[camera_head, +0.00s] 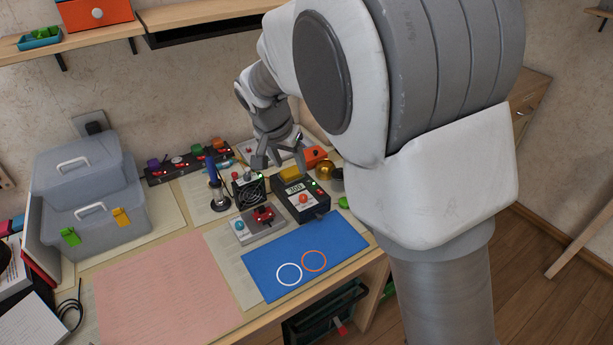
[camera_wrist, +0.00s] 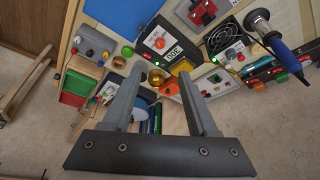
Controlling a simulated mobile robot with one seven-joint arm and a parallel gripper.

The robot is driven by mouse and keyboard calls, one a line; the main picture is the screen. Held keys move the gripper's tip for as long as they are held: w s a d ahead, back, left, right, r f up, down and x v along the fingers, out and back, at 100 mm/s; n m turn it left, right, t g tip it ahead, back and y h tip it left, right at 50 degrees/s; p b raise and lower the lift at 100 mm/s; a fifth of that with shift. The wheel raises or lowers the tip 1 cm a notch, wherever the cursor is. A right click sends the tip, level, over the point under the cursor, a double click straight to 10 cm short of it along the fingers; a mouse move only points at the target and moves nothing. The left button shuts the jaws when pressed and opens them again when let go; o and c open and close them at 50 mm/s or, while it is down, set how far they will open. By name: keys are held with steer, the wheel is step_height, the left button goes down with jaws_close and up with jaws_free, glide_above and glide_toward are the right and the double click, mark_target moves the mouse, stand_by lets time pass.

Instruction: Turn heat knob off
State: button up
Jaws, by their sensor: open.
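The heat knob (camera_head: 303,199) is a red-orange round knob on the front of a dark station (camera_head: 309,212) with a lit display (camera_head: 294,188) that reads about 300. A small green light glows near it. In the wrist view the knob (camera_wrist: 160,43) shows upside down beside the display (camera_wrist: 174,53). My gripper (camera_head: 279,161) is above the back of the bench, behind the station and apart from the knob. Its two fingers are spread with nothing between them, as the wrist view also shows (camera_wrist: 161,80). The knob's exact pointer angle is too small to tell.
A blue mat (camera_head: 330,240) lies in front of the station. A small fan (camera_head: 248,191), a soldering iron in its stand (camera_head: 216,186) and a grey box with a red switch (camera_head: 260,222) stand left. A yellow sponge (camera_head: 291,173) and brass ball (camera_head: 324,170) sit behind.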

mark_target(303, 197)
steer(key=b+x, duration=0.1)
steer(key=x, duration=1.5)
steer(key=shift+w+d+f+b, duration=0.1)
steer(key=shift+f+b, duration=0.25)
steer(key=shift+b, duration=0.05)
jaws_close()
